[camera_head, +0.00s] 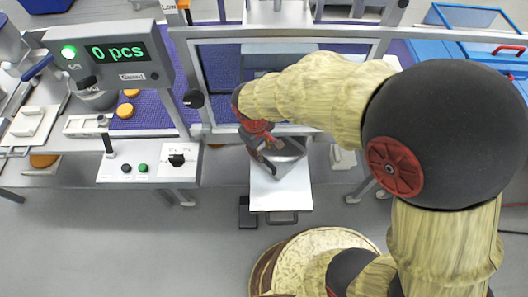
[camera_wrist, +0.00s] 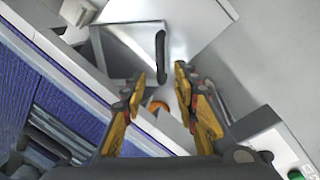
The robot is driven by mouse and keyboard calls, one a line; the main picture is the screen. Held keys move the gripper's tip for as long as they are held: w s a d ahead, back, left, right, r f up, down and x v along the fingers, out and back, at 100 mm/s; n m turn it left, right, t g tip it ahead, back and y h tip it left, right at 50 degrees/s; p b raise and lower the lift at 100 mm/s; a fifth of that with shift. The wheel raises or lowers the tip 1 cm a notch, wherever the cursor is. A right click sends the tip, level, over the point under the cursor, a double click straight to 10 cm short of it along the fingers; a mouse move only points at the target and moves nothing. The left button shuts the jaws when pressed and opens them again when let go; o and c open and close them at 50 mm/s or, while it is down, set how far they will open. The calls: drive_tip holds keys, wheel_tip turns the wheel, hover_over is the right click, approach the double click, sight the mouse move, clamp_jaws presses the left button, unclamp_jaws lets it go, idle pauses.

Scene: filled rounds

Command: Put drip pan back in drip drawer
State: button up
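The drip drawer (camera_head: 265,196) is pulled out from the front of the machine, its pale flat surface showing in the head view. The drip pan (camera_head: 291,147), a shallow grey metal tray, is at the drawer's rear end, partly hidden by my gripper. I cannot tell whether it sits in the drawer or above it. My gripper (camera_head: 265,158) is over the pan's left side. In the wrist view my gripper (camera_wrist: 161,76) has its fingers apart. A dark upright handle (camera_wrist: 160,52) shows just beyond and between the fingertips, against the pan (camera_wrist: 122,52). No grip on it is visible.
A control box (camera_head: 148,166) with buttons stands left of the drawer. A display reading "0 pcs" (camera_head: 112,60) is at upper left. Purple belt and several orange rounds (camera_head: 124,110) lie behind. Blue bins (camera_head: 470,60) are at upper right. Floor in front is mostly clear.

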drive_tip(key=s+d+r+m+t+y, duration=0.1)
drive_tip(key=d+r+m, duration=0.1)
drive_tip(key=d+r, duration=0.35)
drive_tip(key=s+d+r+m+t, duration=0.1)
drive_tip(key=d+r+m, duration=0.15)
drive_tip(key=r, duration=0.65)
drive_tip(key=s+d+r+m+t, duration=0.2)
drive_tip(key=s+d+r+m, duration=0.2)
drive_tip(key=s+d+r, duration=0.5)
drive_tip(key=shift+s+r+t, duration=0.15)
drive_tip(key=shift+s+t, duration=0.15)
drive_tip(key=shift+s, duration=0.55)
